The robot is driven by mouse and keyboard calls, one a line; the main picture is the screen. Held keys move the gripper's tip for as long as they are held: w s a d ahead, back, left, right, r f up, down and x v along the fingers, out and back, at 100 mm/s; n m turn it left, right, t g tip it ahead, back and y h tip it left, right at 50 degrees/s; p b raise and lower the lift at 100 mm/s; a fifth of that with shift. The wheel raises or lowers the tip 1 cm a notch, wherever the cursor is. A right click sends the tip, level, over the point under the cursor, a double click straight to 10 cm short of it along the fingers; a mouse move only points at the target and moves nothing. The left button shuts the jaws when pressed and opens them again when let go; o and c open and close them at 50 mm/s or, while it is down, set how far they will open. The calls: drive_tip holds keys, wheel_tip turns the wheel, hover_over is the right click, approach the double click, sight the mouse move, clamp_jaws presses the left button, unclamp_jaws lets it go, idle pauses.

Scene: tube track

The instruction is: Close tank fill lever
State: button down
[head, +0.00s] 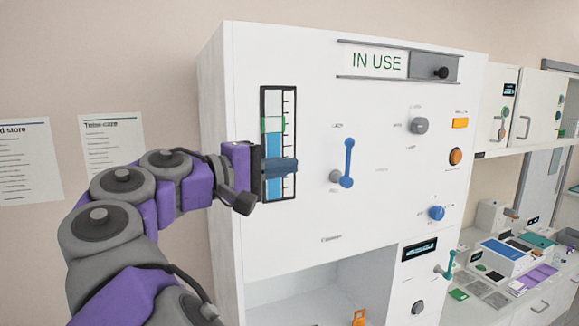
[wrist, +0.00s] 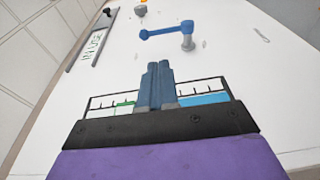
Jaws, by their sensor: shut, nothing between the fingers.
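The blue lever (head: 348,160) is on the front of the white cabinet, right of the level gauge. Its arm points up from a grey hub at its lower end, with small labels above and below that I cannot read clearly. In the wrist view the lever (wrist: 165,32) lies beyond my fingertips, apart from them. My gripper (head: 295,164) is in front of the gauge, left of the lever. Its blue fingers (wrist: 153,66) are shut together and empty. The gauge (head: 276,105) shows blue liquid and a green band; my gripper hides part of it.
An "IN USE" sign (head: 376,62) is at the cabinet's top. A grey knob (head: 419,125), an orange button (head: 455,156) and a blue knob (head: 436,213) are to the right of the lever. An open recess (head: 345,285) is below. The panel around the lever is clear.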

sight(347, 158)
drive_tip(key=x, duration=1.1)
drive_tip(key=shift+s+d, duration=0.1)
drive_tip(key=shift+d, duration=0.25)
drive_tip(key=shift+w+d, duration=0.15)
drive_tip(key=shift+w, duration=0.15)
drive_tip(key=shift+d, duration=0.15)
